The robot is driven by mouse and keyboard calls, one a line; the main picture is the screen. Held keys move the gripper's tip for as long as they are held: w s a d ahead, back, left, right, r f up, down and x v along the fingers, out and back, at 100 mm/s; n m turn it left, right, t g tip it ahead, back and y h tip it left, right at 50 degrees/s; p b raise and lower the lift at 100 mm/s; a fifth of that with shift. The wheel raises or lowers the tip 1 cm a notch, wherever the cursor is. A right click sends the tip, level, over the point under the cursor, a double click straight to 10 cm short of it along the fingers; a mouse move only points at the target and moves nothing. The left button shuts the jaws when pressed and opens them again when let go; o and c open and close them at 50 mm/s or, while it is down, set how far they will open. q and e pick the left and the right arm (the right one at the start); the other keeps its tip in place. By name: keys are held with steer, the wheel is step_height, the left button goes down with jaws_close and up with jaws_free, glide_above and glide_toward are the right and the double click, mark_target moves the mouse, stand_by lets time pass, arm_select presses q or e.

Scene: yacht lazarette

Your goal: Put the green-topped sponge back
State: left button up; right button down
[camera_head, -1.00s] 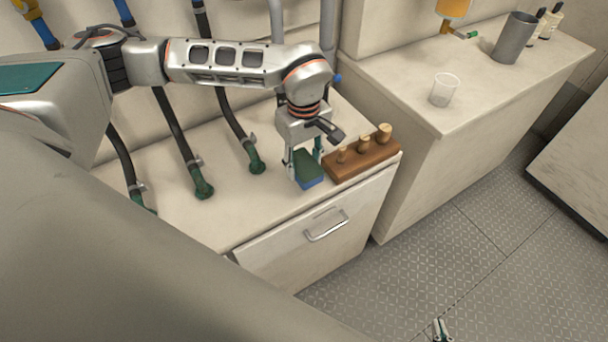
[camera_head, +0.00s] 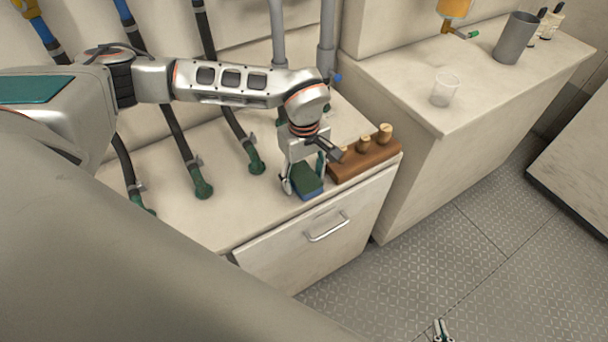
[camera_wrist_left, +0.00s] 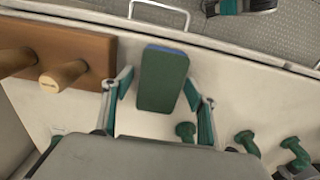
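The green-topped sponge (camera_head: 306,183), with a blue lower layer, lies on the white counter near its front edge, just left of the wooden block. In the left wrist view the sponge (camera_wrist_left: 162,80) lies between the fingers of my left gripper (camera_wrist_left: 158,92). A gap shows between the sponge and the left finger; the right finger pad is close to its other side, and contact is unclear. In the head view my left gripper (camera_head: 303,178) is low over the sponge, fingers apart. Only the fingertips of my right gripper (camera_head: 441,331) show, at the bottom edge over the floor.
A wooden block (camera_head: 362,165) with several pegs stands close right of the sponge. Hoses with green fittings (camera_head: 203,188) rise behind. A drawer handle (camera_head: 327,228) is on the counter front. A clear cup (camera_head: 445,90) and grey cylinder (camera_head: 514,38) stand on the right counter.

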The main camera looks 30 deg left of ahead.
mark_target(304, 176)
arm_select(q)
step_height(304, 176, up, 12)
steer(key=shift+r+p, duration=0.2)
steer(key=shift+p, duration=0.25)
stand_by(0.8)
